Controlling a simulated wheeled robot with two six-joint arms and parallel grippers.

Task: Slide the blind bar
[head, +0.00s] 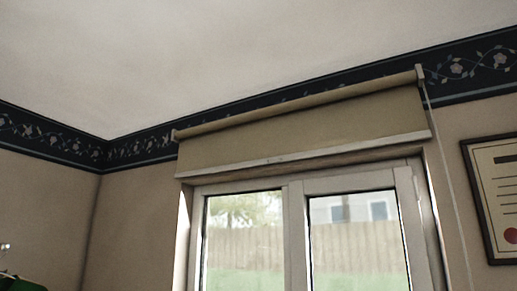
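A beige roller blind (300,132) hangs from a roller tube above a window, under the ceiling. Its pale bottom bar (305,155) runs across the top of the window frame and tilts up to the right in the picture. The blind covers only the strip above the glass. A thin pale cord (447,180) hangs from the roller's right end, down past the right side of the window. Neither of my grippers shows in the head view.
The two-pane window (293,230) shows a fence and grass outside. A framed certificate (498,190) hangs on the wall at right. A dark floral border (140,148) runs along the wall top. A dark green item (18,284) is partly visible at the lower left.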

